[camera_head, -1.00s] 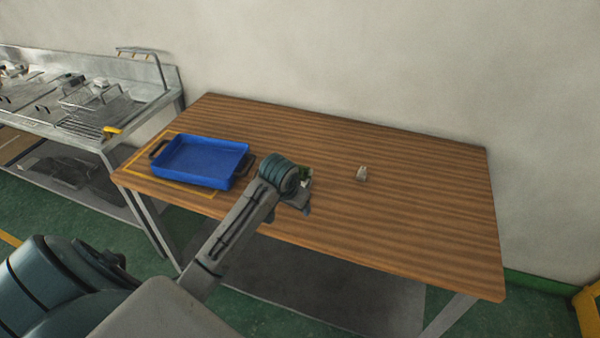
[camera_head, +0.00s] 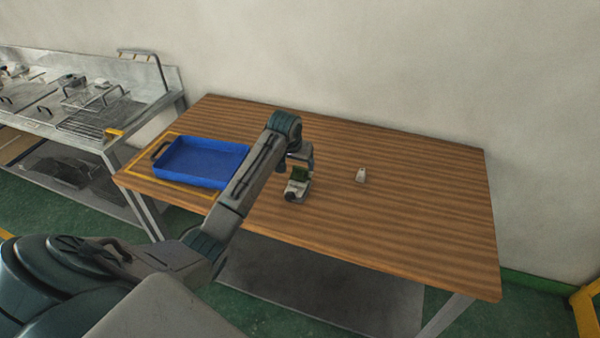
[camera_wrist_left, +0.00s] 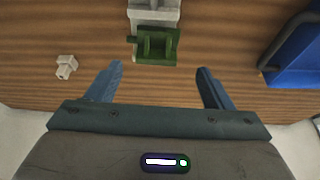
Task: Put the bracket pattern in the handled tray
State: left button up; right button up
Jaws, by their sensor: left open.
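The green bracket pattern (camera_head: 301,173) sits at the far end of a small grey-white block (camera_head: 296,190) on the wooden table. In the left wrist view the bracket pattern (camera_wrist_left: 155,46) shows upright parts, just beyond the fingertips and between their lines. My left gripper (camera_head: 301,158) is above the table on the far side of the pattern. Its two blue fingers (camera_wrist_left: 160,70) are spread with nothing between them. The blue handled tray (camera_head: 205,183) is on the table's left; my arm hides its right end. My right gripper is not in view.
A small whitish piece (camera_head: 361,175) stands to the right of the block. A yellow outline (camera_head: 145,180) surrounds the tray. The wooden table (camera_head: 420,210) is clear on its right side. A metal bench (camera_head: 105,110) stands at the left, and a wall is behind.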

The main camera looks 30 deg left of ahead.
aim_at(300, 168)
pick_arm(q)
jog(key=p+x, duration=0.1)
jog(key=x, duration=0.2)
jog(key=shift+w+d+f+p, duration=0.15)
jog(key=shift+w+d+p, duration=0.1)
jog(key=shift+p, duration=0.1)
jog(key=shift+w+a+f, duration=0.1)
jog(key=shift+w+f, duration=0.1)
jog(key=shift+f, duration=0.4)
jog(key=c, duration=1.1)
jog(key=shift+r, duration=0.1)
jog(key=shift+c, duration=0.2)
